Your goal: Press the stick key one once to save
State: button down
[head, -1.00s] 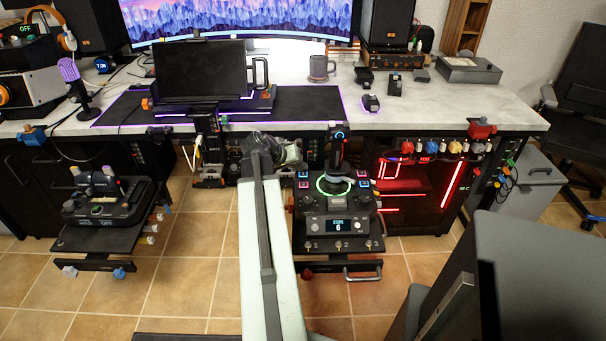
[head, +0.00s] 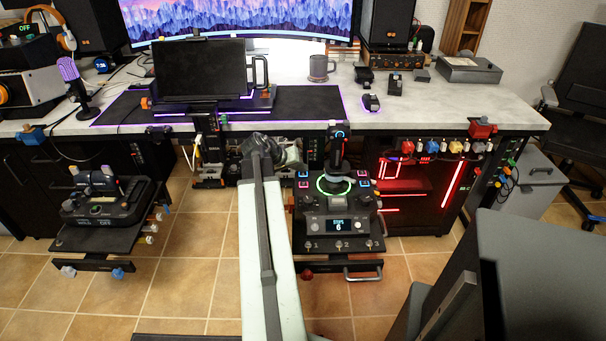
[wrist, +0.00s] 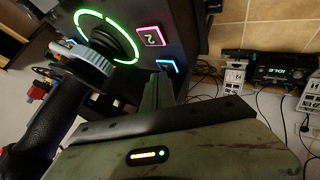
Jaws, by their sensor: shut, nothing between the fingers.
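The joystick unit (head: 337,225) stands on a tray below the desk edge, with an upright black stick (head: 336,152) inside a lit green ring. Small square keys with pink and blue borders sit on both sides of the ring; their labels are too small to read in the head view. In the wrist view, a pink-bordered key (wrist: 151,36) is marked 2. A blue-bordered key (wrist: 167,66) lies beside it, its label unclear. The stick (wrist: 50,125) is at left. My gripper (wrist: 158,88) is shut and empty, its tip close to the blue-bordered key; contact cannot be told.
My arm runs along the unit's left side. Another control panel (head: 100,207) stands at left.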

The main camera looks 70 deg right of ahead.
aim_at(301, 175)
jog(key=shift+f+b, duration=0.45)
dwell(0.3)
jog(key=shift+r, duration=0.15)
jog(key=shift+r+p, duration=0.75)
jog(key=shift+p, duration=0.15)
notch_tip(301, 175, up, 5)
jog(key=p, duration=0.5)
jog(key=shift+r, duration=0.1)
dwell(0.4)
